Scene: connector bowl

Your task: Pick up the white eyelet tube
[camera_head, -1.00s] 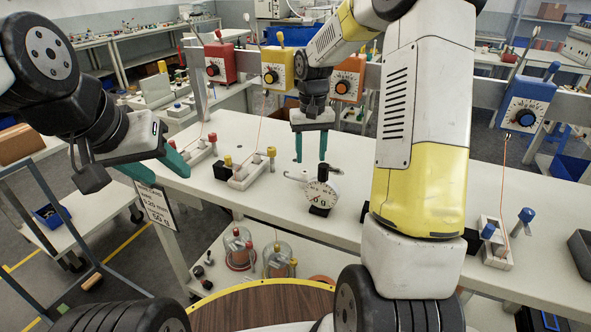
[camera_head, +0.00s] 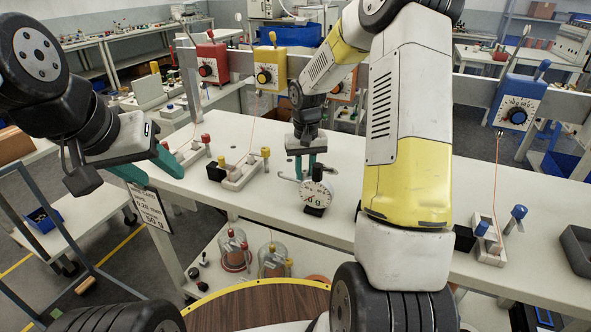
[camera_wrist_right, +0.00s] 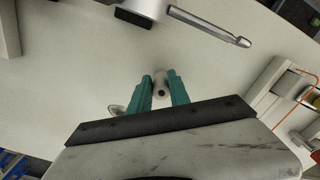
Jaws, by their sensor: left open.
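The white eyelet tube (camera_wrist_right: 162,86) shows in the right wrist view as a short pale tube with a dark hole at its near end. It sits between the teal fingers of my right gripper (camera_wrist_right: 163,88), very close to both. I cannot tell whether they press on it. In the head view my right gripper (camera_head: 306,168) points down low over the white bench (camera_head: 395,250), just behind a round dial gauge (camera_head: 317,194), and the tube cannot be made out there. My left gripper (camera_head: 150,170) is open and empty at the bench's left edge.
The dial gauge stands directly in front of my right gripper. A pale connector block (camera_head: 240,174) with yellow and black plugs lies to its left. Another block (camera_head: 488,240) with blue plugs and a grey tray (camera_head: 580,252) are at the right.

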